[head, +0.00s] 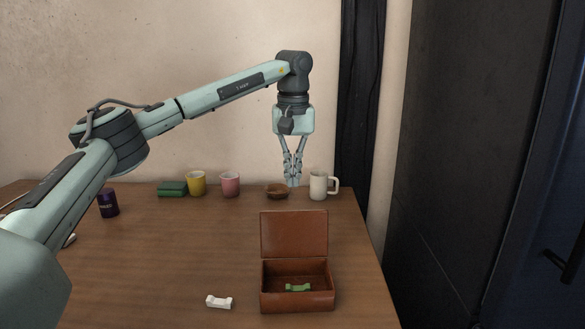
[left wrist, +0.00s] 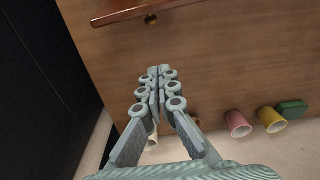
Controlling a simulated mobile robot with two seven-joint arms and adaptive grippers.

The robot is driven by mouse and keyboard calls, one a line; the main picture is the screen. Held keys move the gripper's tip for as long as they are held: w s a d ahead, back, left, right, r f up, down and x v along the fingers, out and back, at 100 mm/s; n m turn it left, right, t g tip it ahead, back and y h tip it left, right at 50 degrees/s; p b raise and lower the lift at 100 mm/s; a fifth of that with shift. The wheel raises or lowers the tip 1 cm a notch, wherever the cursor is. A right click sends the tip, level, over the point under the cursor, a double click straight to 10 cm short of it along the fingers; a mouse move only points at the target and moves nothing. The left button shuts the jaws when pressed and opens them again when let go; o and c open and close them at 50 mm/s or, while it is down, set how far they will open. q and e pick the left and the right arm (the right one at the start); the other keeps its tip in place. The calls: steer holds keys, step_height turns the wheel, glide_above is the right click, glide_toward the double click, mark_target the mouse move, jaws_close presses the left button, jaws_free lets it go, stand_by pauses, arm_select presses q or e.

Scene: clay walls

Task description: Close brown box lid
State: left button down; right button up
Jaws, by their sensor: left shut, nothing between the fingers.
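The brown box (head: 298,300) stands on the table near its right front, with its lid (head: 294,234) raised upright at the back, so the box is open. A green block-like piece (head: 298,287) lies inside it. My left gripper (head: 294,184) points down behind the raised lid, near the back of the table, with its fingers together and empty. In the left wrist view the gripper (left wrist: 160,72) is shut, and part of the brown lid (left wrist: 138,10) shows at the top edge, apart from the fingertips. My right gripper is not in view.
A white mug (head: 319,186) and a small brown bowl (head: 277,191) stand close to my left gripper. A pink cup (head: 230,184), a yellow cup (head: 196,183) and a green block (head: 172,188) line the back. A white piece (head: 219,302) lies left of the box.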

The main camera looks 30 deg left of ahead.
mark_target(294, 233)
arm_select(q)
step_height(294, 233, down, 6)
steer(key=s+d, duration=0.2)
steer(key=shift+s+r, duration=0.25)
steer(key=shift+s, duration=0.15)
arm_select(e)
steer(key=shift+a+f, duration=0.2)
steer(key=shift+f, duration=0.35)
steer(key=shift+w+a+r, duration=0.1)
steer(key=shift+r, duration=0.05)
